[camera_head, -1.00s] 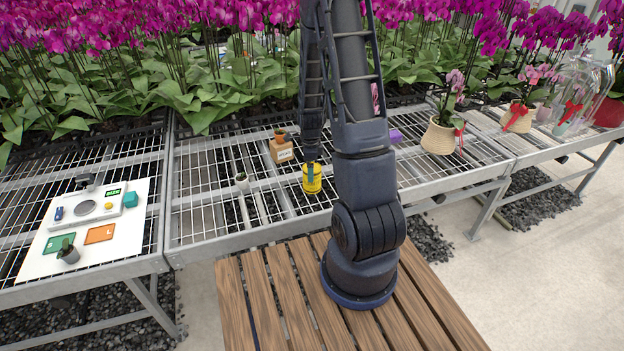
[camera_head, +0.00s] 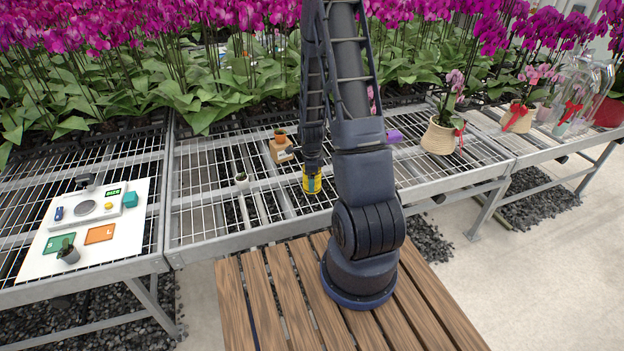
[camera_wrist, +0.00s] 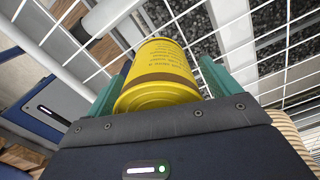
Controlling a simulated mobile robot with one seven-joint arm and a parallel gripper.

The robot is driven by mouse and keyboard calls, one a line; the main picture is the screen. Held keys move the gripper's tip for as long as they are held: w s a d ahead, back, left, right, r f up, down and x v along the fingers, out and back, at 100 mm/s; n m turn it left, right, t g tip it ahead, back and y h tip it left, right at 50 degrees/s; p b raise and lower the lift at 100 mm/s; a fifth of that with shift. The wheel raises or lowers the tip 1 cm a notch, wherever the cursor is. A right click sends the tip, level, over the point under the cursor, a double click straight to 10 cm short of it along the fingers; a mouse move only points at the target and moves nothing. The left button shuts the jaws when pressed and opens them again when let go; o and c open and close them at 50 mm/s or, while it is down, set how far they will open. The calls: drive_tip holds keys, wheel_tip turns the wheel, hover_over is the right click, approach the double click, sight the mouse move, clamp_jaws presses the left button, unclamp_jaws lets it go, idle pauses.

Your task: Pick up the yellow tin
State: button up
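The yellow tin (camera_head: 306,187) stands upright on the wire-mesh bench, partly hidden by my gripper. In the wrist view the tin (camera_wrist: 160,72) fills the space between my teal fingers and shows a brown band and small print. My gripper (camera_head: 312,181) points down over it, with one teal finger in front of the tin in the head view. In the wrist view the fingers of my gripper (camera_wrist: 160,80) stand on both sides of the tin, with what looks like a narrow gap at each side. The gripper looks open around it.
A purple block (camera_head: 394,136) and a woven plant pot (camera_head: 438,138) are to the right. A white board (camera_head: 85,228) with a scale lies left.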

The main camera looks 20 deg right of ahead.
drive_tip(key=c, duration=1.1)
drive_tip(key=shift+c, duration=0.2)
drive_tip(key=shift+r, duration=0.1)
